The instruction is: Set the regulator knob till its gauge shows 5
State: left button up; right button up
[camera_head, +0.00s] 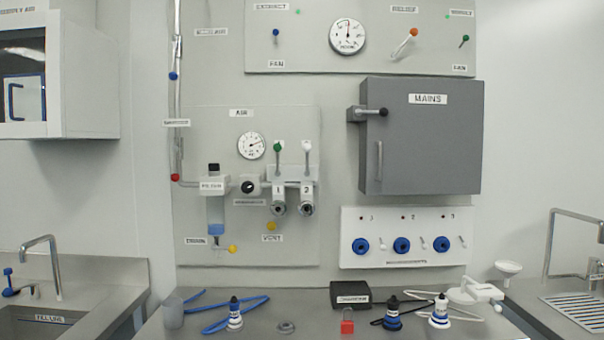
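The air gauge (251,145) is a round white dial on the pale AIR panel (300,235). Its dark needle points to the right and slightly up; the numbers are too small to read. The regulator knob (250,186) is a small black knob below the gauge, on the pipe between the filter (215,205) and the two valve outlets. A small label under the knob is not readable. Neither of my grippers shows in the head view, and nothing covers the knob or the gauge.
A grey MAINS box (425,140) with a handle juts out at the right. Green (278,148) and white (307,146) levers stand right of the knob. The bench (265,312) below holds coiled cords, plugs and a black box (350,294). Space before the panel looks clear.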

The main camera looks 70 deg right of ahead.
aim_at(247, 187)
jog(key=z, duration=2)
jog(key=i+j, duration=0.35)
jog(key=j, duration=0.2)
